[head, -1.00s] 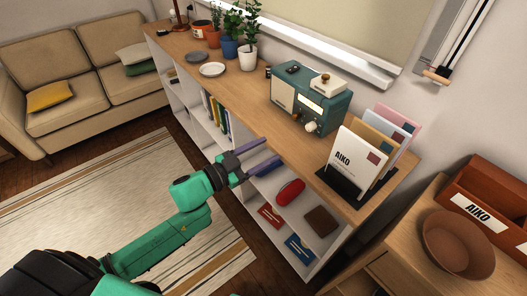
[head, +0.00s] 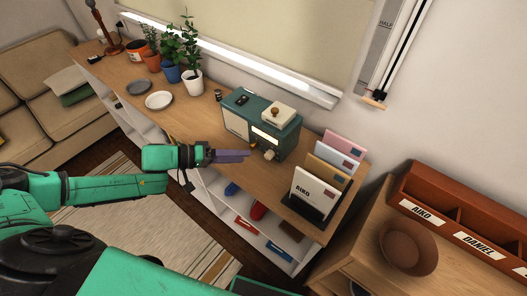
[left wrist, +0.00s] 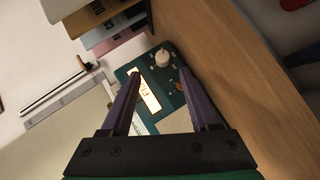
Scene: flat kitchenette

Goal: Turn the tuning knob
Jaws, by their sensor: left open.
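A green radio (head: 262,122) with a lit dial stands on the wooden shelf top. Its cream tuning knob (head: 269,155) sticks out of the front face, low and to the right. My left gripper (head: 247,155) is open and empty, its purple fingers pointing at the radio front, just left of the knob in the head view. In the left wrist view the knob (left wrist: 163,58) shows beyond the gap between the open fingertips (left wrist: 159,72), apparently apart from them. The lit dial (left wrist: 150,97) lies between the fingers. My right gripper is out of view.
A letter rack (head: 312,213) with several envelopes stands right of the radio. Plates (head: 159,100) and potted plants (head: 192,88) are to the left. A brown bowl (head: 408,249) and an orange sorter (head: 455,205) are at the right. The shelf top before the plates is clear.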

